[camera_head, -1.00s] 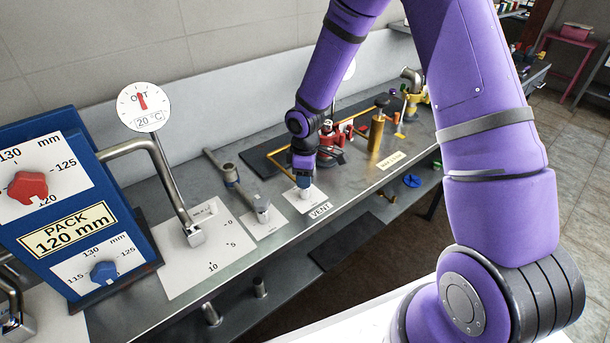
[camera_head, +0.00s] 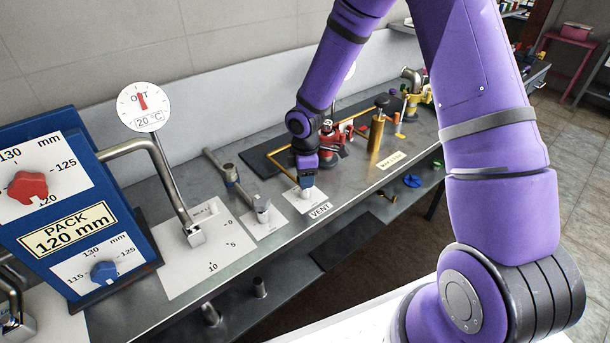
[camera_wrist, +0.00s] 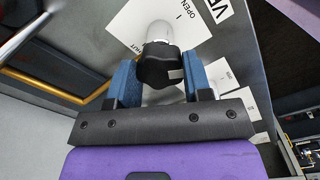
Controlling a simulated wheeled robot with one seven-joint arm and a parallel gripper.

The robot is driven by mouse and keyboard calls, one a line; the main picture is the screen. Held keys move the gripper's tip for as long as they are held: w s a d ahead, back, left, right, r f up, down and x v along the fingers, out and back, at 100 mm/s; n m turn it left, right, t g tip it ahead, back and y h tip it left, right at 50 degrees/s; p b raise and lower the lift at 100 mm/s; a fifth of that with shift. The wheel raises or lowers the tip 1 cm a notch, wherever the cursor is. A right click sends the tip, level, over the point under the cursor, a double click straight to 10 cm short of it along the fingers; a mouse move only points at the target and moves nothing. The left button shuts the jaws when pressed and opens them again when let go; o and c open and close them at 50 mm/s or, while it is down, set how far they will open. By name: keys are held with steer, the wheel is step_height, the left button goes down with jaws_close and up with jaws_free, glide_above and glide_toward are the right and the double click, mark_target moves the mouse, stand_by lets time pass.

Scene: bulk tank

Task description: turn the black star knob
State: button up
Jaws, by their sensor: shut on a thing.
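The black star knob (camera_wrist: 161,66) sits at the end of a pale metal fitting (camera_wrist: 160,32) above a white card in the wrist view. The card carries the word OPEN and other partly hidden letters. My gripper (camera_wrist: 161,76) has its two blue fingers on either side of the knob and is shut on it. In the head view my gripper (camera_head: 306,182) points down at the card (camera_head: 305,200) by the VENT label, and its fingers hide most of the knob.
A metal valve (camera_head: 262,208) on its own card stands left of my gripper. A bent steel pipe (camera_head: 165,180) and a blue panel (camera_head: 55,200) stand further left. Red parts (camera_head: 332,142) and a brass cylinder (camera_head: 377,132) stand behind and to the right.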

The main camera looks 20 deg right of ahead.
steer(key=o, duration=0.9)
steer(key=shift+r, duration=0.1)
step_height(320, 180, up, 11)
steer(key=shift+f, duration=0.2)
steer(key=shift+r, duration=0.1)
